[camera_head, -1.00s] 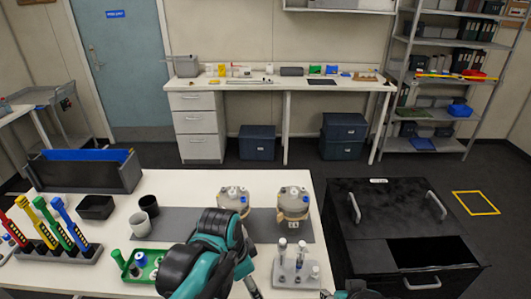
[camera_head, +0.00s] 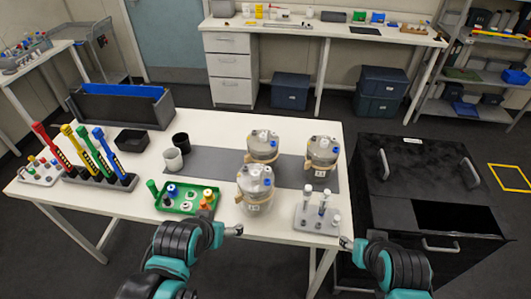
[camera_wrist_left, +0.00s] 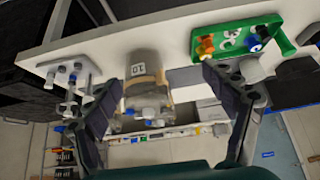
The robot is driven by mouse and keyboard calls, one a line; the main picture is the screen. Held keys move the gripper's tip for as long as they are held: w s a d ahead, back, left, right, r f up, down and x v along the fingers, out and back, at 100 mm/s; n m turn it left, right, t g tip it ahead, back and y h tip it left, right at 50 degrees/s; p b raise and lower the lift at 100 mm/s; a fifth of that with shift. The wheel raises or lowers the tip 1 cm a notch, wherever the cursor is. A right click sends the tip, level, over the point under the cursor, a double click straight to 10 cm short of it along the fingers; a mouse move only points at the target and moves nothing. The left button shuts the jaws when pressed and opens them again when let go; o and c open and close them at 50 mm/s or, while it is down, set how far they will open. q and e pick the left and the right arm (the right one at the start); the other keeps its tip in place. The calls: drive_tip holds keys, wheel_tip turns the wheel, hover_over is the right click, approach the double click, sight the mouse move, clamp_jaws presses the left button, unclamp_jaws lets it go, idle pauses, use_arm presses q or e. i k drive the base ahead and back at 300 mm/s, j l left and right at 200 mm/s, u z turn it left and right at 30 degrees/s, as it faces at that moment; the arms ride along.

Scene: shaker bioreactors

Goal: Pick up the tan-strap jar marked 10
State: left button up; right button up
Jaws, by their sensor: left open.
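A clear-bodied jar (camera_head: 255,188) with a grey lid, a tan strap and a tag that seems to read 10 stands upright near the table's front edge. In the left wrist view the jar (camera_wrist_left: 145,75) appears upside down, its tag towards the camera. My left gripper (camera_wrist_left: 160,82) is open, its fingers either side of the jar in that view, with no clear contact. In the head view the left gripper (camera_head: 236,230) is low, just in front of the jar. My right gripper (camera_head: 347,242) is near the table's front right corner; its jaws are unclear.
Two similar jars stand behind on the grey mat (camera_head: 210,163): one (camera_head: 263,145) directly behind, one (camera_head: 322,152) to the right. A tube rack (camera_head: 312,218) stands right of the front jar, a green tray (camera_head: 172,206) left. A black cabinet (camera_head: 400,180) is at right.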

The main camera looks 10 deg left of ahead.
sight(256, 207)
drive_tip(key=k+u, duration=0.15)
drive_tip(key=u, duration=0.25)
drive_tip(key=k+u, duration=0.1)
drive_tip(key=u, duration=0.25)
drive_tip(key=k+u, duration=0.15)
drive_tip(key=u, duration=0.25)
